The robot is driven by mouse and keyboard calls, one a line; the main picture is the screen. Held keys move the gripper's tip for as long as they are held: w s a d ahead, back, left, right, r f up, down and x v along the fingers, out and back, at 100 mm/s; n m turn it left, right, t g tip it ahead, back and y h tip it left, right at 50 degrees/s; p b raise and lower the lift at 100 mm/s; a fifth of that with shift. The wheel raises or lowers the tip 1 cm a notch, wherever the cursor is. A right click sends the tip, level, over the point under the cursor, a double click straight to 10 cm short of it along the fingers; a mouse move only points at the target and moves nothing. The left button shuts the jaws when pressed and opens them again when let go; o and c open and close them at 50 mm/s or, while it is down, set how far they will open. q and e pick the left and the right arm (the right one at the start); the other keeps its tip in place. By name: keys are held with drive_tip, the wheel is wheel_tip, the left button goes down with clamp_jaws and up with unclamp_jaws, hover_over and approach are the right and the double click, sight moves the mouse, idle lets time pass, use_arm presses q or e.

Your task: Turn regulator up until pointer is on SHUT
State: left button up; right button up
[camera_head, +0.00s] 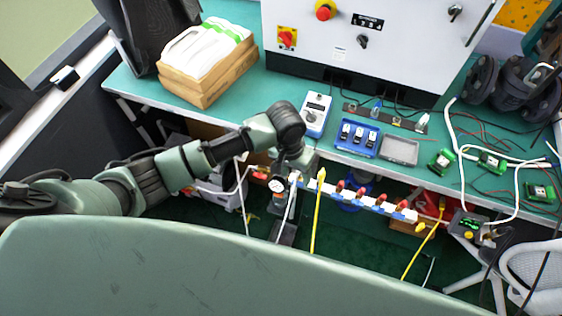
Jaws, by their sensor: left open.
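A small round white gauge (277,184) sits at the front edge of the green bench, on a dark upright fitting that looks like the regulator (280,202). The gauge's pointer and any SHUT mark are too small to read. My left arm reaches in from the left and bends down at the wrist. My left gripper (289,170) is open, just above and beside the gauge fitting; its fingertips are small and partly hidden, and I cannot tell whether they touch it. My right gripper is not in view.
A white cabinet (400,60) stands at the back of the bench. A blue-and-white meter (315,114), a blue tray (357,138) and a grey tray (399,150) lie near the gripper.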

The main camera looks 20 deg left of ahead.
use_arm(q)
drive_tip(key=w+a, duration=0.1)
drive_tip(key=a, duration=0.1)
drive_tip(key=w+a+n+y, duration=0.1)
drive_tip(key=w+a, duration=0.1)
drive_tip(key=w+a+r+n, duration=0.1)
drive_tip(key=w+a, duration=0.1)
drive_tip(key=shift+w, duration=0.2)
wheel_tip(320, 180, down, 8)
drive_tip(key=shift+r, duration=0.1)
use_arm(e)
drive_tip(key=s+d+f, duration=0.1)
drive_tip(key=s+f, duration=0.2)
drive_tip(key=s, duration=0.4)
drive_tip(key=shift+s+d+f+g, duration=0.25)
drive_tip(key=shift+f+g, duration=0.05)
use_arm(q)
drive_tip(key=shift+c, duration=0.3)
drive_tip(key=c, duration=1)
drive_tip(key=shift+m, duration=0.3)
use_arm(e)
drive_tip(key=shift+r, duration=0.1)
